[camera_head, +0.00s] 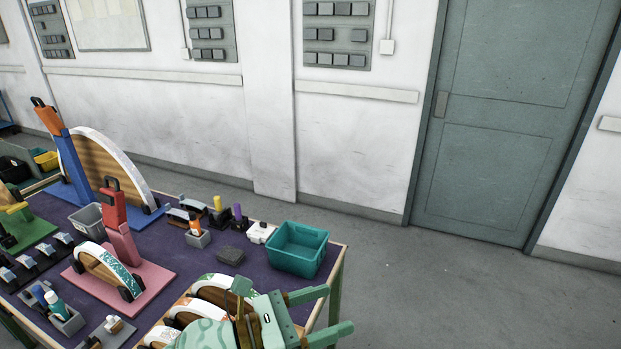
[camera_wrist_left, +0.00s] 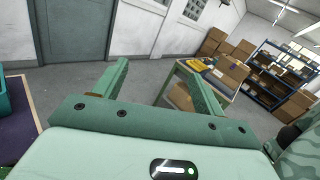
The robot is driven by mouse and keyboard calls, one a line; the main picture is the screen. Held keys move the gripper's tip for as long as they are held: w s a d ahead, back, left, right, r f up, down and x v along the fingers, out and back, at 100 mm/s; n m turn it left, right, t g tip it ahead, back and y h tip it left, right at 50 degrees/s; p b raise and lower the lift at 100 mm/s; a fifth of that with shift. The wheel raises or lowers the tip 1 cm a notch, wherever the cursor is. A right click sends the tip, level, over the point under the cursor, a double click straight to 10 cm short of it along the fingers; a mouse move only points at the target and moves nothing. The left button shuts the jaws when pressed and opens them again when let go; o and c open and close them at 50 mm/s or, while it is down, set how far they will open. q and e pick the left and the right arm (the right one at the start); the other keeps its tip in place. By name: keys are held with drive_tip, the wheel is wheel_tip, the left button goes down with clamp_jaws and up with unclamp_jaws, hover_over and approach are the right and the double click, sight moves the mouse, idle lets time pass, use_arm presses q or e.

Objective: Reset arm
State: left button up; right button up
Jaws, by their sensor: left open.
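My left gripper (camera_head: 340,309) is pale green and shows at the bottom of the head view, over the table's near right corner. Its two fingers point right, stand apart and have nothing between them. My right gripper is in neither view.
A purple-topped table (camera_head: 165,255) carries arc-shaped wooden pieces on coloured bases, small holders and a teal bin (camera_head: 297,249) close to my left gripper. Open floor (camera_head: 450,290) lies to the right. Another table (camera_wrist_left: 215,85) with boxes stands farther off.

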use_arm(q)
drive_tip(key=w+a+r+n+t+y, duration=0.25)
drive_tip(key=a+n+t+y, duration=1.1)
drive_tip(key=n, duration=1.25)
drive_tip(key=s+a+f+n+g+y, duration=0.8)
drive_tip(key=s+a+f+n+g, duration=0.4)
drive_tip(key=s+a+f+n, duration=0.45)
drive_tip(key=s+d+f+m+g+h+b, duration=0.1)
drive_tip(key=s+f+g, duration=0.1)
drive_tip(key=f, duration=1.2)
drive_tip(key=s+d+f+m+g+h+b, duration=0.1)
drive_tip(key=s+d+f+g+h+b, duration=0.15)
drive_tip(key=f, duration=1.05)
drive_tip(key=s+f+n+g+h+b, duration=0.1)
drive_tip(key=s+f+n+g, duration=0.1)
drive_tip(key=s+f, duration=1.6)
drive_tip(key=shift+s+a+f+n+g, duration=0.35)
drive_tip(key=shift+s+n, duration=0.5)
drive_tip(key=shift+s, duration=0.3)
